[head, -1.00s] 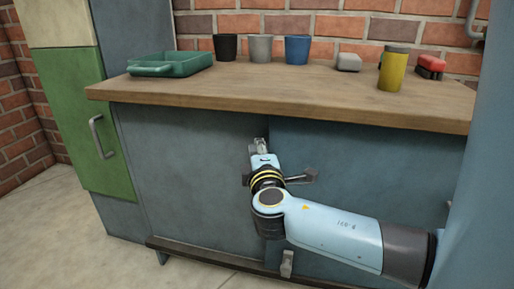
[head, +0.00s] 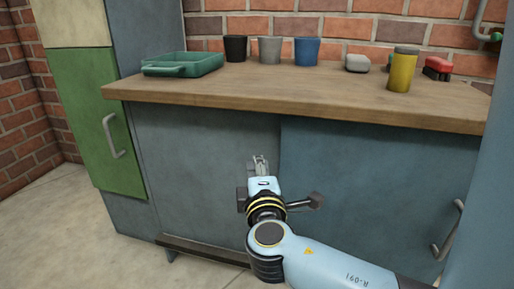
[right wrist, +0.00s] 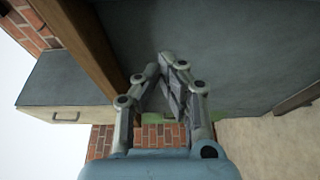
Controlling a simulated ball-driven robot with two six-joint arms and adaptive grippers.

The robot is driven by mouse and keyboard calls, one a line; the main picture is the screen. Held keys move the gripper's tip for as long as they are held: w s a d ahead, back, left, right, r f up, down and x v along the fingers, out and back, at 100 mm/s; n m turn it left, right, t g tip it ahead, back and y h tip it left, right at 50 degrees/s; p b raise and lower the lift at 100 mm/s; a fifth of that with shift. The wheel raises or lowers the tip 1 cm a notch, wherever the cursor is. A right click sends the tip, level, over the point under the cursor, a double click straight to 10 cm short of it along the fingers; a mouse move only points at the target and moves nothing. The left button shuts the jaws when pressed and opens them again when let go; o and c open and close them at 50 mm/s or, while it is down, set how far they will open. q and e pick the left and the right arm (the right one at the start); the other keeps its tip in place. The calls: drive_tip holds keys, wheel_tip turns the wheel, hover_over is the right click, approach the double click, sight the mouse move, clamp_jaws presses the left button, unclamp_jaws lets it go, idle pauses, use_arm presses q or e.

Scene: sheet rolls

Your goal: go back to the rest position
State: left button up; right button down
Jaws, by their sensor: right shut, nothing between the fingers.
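My right gripper (head: 259,163) is in front of the blue-grey doors of the cabinet (head: 210,160), below the edge of the wooden worktop (head: 290,97). Its fingers are shut and empty, and they also show in the right wrist view (right wrist: 170,85). It appears clear of the cabinet doors, though the gap is hard to judge. My left gripper is not in view.
Open floor (head: 85,225) lies at left.

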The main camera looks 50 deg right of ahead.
drive_tip(key=shift+s+a, duration=0.25)
drive_tip(key=shift+s, duration=0.05)
drive_tip(key=shift+r, duration=0.1)
drive_tip(key=s+a+f+m+g+y+p, duration=0.15)
drive_tip(key=s+f+g+y+p, duration=0.3)
drive_tip(key=s+f, duration=0.55)
drive_tip(key=s+a+f+g+y+p, duration=0.25)
drive_tip(key=s+f+p, duration=0.35)
drive_tip(key=f, duration=0.8)
use_arm(q)
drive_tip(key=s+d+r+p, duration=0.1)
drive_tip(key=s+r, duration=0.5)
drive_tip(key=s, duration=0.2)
drive_tip(key=shift+p, duration=0.4)
use_arm(e)
drive_tip(key=s+a+f+m+g+y, duration=0.1)
drive_tip(key=s+a+f+m+y, duration=0.1)
drive_tip(key=s, duration=0.5)
drive_tip(key=s+a+f+m+g+y, duration=0.1)
drive_tip(key=s+a+f+m+g, duration=0.1)
drive_tip(key=s+f, duration=0.3)
drive_tip(key=s+a+f+m+g+y, duration=0.1)
drive_tip(key=s+a+f+m+y, duration=0.1)
drive_tip(key=s, duration=0.9)
drive_tip(key=shift+s+a+f+m+g+y, duration=0.25)
drive_tip(key=shift+a+f+m+g+y, duration=0.15)
drive_tip(key=shift+f, duration=0.35)
